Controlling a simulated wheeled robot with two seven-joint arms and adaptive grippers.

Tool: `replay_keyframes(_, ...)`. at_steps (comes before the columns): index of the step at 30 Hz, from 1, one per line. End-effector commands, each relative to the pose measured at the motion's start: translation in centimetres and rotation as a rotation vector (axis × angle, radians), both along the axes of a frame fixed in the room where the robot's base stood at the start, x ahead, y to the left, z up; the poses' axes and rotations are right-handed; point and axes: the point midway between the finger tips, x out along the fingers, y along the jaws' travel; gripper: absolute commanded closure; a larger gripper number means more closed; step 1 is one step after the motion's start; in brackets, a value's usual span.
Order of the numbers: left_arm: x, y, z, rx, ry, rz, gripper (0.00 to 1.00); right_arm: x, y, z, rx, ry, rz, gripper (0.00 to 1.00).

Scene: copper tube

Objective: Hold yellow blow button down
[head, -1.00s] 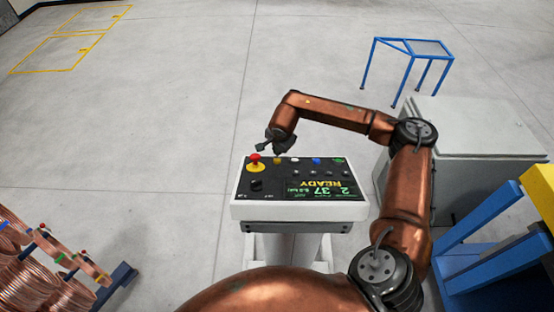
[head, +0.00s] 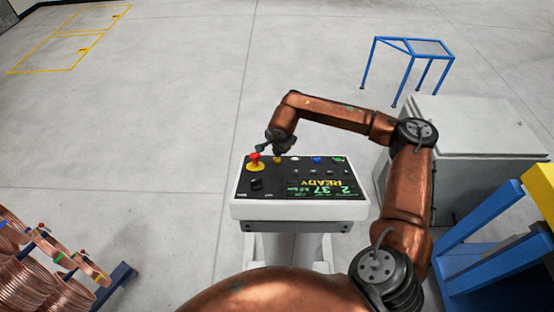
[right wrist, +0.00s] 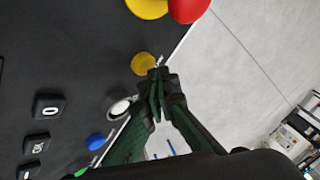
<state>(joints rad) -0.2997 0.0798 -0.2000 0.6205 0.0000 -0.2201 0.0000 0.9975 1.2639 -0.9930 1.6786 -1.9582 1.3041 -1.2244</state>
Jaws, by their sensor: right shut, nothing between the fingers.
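The control panel (head: 300,209) is a white-edged box with a dark sloping face. The small yellow button (head: 277,160) sits along its far edge, between the red mushroom knob on a yellow base (head: 255,161) and a white button (head: 294,159). My right gripper (head: 272,149) is shut and empty, at the panel's far edge close to the yellow button. In the right wrist view the closed fingertips (right wrist: 158,75) appear just beside the yellow button (right wrist: 143,64); whether they touch it, I cannot tell. My left gripper is out of view.
Blue (head: 316,160) and green (head: 338,159) buttons follow on the same row. A grey cabinet (head: 470,140) and blue frame (head: 480,255) stand right. Copper coils (head: 35,285) stand lower left.

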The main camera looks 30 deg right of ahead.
Motion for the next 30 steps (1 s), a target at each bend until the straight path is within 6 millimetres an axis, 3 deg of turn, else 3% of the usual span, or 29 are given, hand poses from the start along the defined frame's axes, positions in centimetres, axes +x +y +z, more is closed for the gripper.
replay_keyframes(30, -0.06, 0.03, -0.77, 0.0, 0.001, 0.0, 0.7, -0.28, 0.15, -0.75, 0.0, 0.0, 0.0, 1.0)
